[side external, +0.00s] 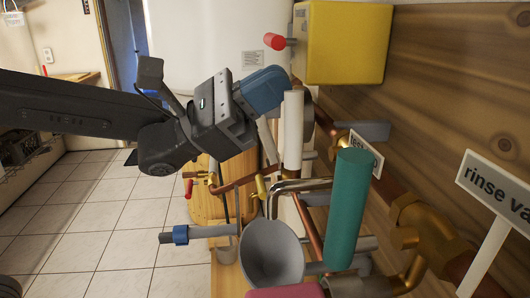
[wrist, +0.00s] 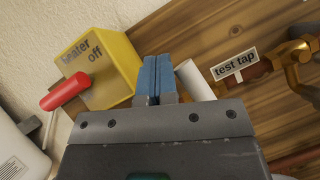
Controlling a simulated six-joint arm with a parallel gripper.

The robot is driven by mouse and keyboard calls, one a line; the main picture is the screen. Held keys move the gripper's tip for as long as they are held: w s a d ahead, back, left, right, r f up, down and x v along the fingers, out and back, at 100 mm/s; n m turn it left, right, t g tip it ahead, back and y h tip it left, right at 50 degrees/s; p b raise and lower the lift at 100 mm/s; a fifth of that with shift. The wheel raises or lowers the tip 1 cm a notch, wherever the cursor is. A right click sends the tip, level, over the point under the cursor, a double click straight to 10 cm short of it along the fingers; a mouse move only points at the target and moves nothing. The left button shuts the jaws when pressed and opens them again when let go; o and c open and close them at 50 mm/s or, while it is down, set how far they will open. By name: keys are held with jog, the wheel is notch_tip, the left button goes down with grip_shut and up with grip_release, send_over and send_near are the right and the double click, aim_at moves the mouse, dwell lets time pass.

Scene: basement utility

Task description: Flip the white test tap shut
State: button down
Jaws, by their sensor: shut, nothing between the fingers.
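The white test tap handle (side external: 292,130) is a white cylinder that stands roughly upright in the side view, in front of the wooden wall. It also shows in the wrist view (wrist: 192,82), just right of the fingers, partly hidden by my gripper body. The "test tap" sign (wrist: 234,65) is right of it. My gripper (side external: 270,88) is shut and empty, its blue fingers together. In the side view the fingertips are beside the handle's upper end, on its left. I cannot tell whether they touch it. The fingers also show in the wrist view (wrist: 157,78).
A yellow "heater off" box (side external: 345,42) with a red handle (side external: 275,41) is close beyond the fingers. A teal handle (side external: 347,208) stands nearer the camera, with a grey funnel (side external: 270,255) beside it. A "rinse" sign (side external: 497,188) and brass and copper pipes are at right.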

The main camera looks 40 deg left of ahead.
jog(key=shift+s+d+m, duration=0.1)
jog(key=shift+d+m, duration=0.05)
jog(key=shift+m, duration=0.25)
jog(key=a, duration=1.3)
jog(key=shift+f, duration=0.35)
jog(key=shift+a, duration=0.1)
